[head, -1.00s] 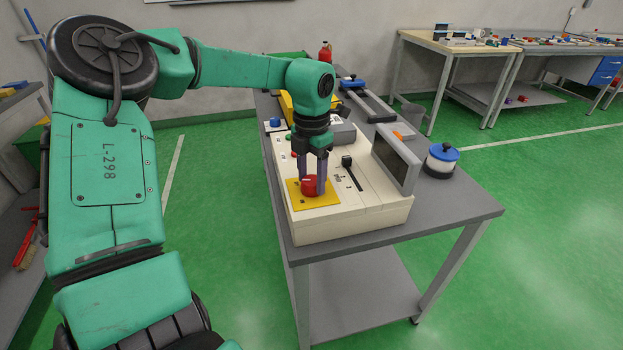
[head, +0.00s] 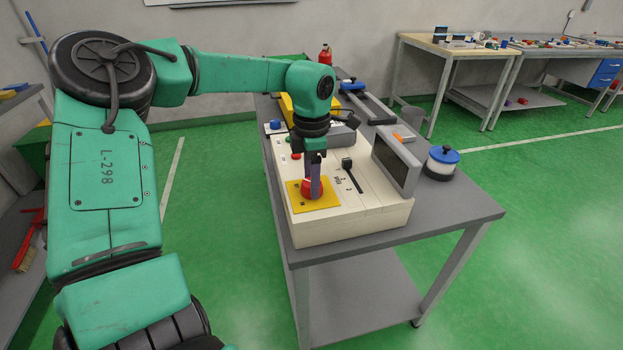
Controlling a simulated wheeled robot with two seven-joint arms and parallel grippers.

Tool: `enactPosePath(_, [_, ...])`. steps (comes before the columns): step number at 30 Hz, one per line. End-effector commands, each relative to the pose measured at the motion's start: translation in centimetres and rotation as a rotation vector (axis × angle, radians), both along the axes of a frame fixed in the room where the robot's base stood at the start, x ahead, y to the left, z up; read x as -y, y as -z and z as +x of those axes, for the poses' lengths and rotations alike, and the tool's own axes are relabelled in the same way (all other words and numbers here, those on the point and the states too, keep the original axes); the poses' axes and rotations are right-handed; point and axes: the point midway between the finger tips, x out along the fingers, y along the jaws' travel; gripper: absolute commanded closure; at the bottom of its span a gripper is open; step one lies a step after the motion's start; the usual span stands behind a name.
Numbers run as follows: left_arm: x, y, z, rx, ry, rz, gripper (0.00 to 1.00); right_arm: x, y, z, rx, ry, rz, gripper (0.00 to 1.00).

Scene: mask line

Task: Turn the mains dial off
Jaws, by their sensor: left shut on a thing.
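The red mains dial (head: 306,189) sits on a yellow plate (head: 322,203) at the front left of a cream control box (head: 340,224). My left gripper (head: 314,190) points straight down from above and is shut on the dial. Its fingers are turned so that one largely hides the other, and they cover part of the dial. The marks on the yellow plate are too small to read. My right gripper is not in view.
The box also bears a black slider lever (head: 348,165), a red button (head: 296,155) and a tilted grey screen (head: 397,162). A blue-lidded jar (head: 442,163) stands right of the box on the grey table (head: 465,205). The table's right front is clear.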

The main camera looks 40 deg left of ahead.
Motion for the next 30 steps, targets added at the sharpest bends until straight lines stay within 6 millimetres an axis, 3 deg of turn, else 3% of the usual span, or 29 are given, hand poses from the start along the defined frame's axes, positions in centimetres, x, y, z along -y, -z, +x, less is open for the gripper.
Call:
enactPosePath(8, [0.0,-0.1,0.1,0.006,0.002,0.001,0.97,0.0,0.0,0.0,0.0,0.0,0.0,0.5])
enactPosePath(9, [0.0,-0.1,0.1,0.006,0.002,0.001,0.33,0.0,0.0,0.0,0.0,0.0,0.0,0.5])
enactPosePath(11, [0.0,-0.1,0.1,0.005,0.002,0.002,0.11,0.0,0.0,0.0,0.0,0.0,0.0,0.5])
enactPosePath(23, [0.0,-0.8,0.1,0.005,0.001,0.002,0.11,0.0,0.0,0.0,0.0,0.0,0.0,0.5])
enactPosePath(26, [0.0,-2.7,0.1,0.006,0.001,0.003,0.11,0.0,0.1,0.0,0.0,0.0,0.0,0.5])
enactPosePath(30, [0.0,-6.9,0.1,0.007,0.0,0.003,0.11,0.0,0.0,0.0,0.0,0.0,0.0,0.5])
